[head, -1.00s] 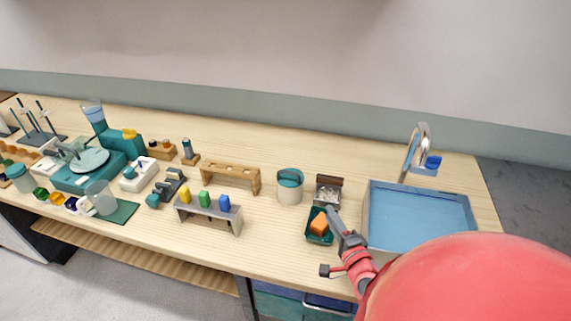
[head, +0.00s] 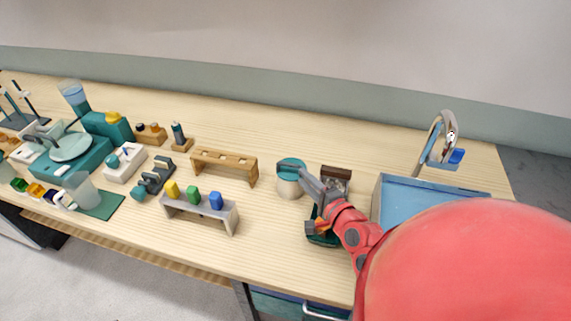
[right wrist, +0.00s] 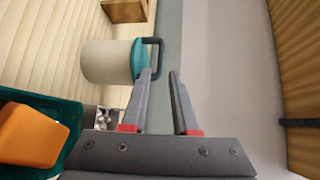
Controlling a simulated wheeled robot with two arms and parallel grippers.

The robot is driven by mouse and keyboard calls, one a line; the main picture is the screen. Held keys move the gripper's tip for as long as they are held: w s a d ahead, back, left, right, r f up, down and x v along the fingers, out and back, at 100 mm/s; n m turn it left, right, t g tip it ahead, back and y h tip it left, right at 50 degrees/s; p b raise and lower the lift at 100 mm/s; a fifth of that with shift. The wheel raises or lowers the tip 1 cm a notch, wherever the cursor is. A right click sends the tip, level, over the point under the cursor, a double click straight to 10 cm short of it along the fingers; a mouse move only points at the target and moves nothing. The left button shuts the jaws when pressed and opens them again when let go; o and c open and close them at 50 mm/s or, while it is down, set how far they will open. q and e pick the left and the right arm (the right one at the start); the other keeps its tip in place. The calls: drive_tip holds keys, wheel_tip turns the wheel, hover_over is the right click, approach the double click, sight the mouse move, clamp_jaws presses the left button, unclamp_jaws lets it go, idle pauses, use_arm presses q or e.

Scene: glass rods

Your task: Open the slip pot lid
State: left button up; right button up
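The slip pot (head: 290,186) is a cream cylinder with a teal lid (head: 291,165), upright on the table right of centre. In the right wrist view the pot (right wrist: 104,61) appears sideways, with the teal lid (right wrist: 138,58) on it and a dark loop handle (right wrist: 157,42) on the lid. My right gripper (head: 302,173) is at the pot's right side, near lid height. In the wrist view its fingers (right wrist: 162,73) are apart, with the handle's lower end at or near the gap between the tips. I cannot tell whether they touch it. My left gripper is out of view.
A green tray with an orange block (right wrist: 35,135) lies under my right arm. A small wooden-backed box (head: 336,174) is right of the pot, and a blue sink (head: 425,195) farther right. A wooden rack (head: 224,163) stands to the left.

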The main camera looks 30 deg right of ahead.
sight(288, 164)
drive_tip(key=w+p, duration=0.1)
drive_tip(key=w, duration=0.5)
drive_tip(key=w+f+p, duration=0.1)
drive_tip(key=w, duration=0.2)
drive_tip(key=shift+w+d+p, duration=0.25)
drive_tip(key=shift+p, duration=0.05)
drive_tip(key=shift+w+f, duration=0.3)
drive_tip(key=shift+w, duration=0.35)
clamp_jaws()
idle(0.4)
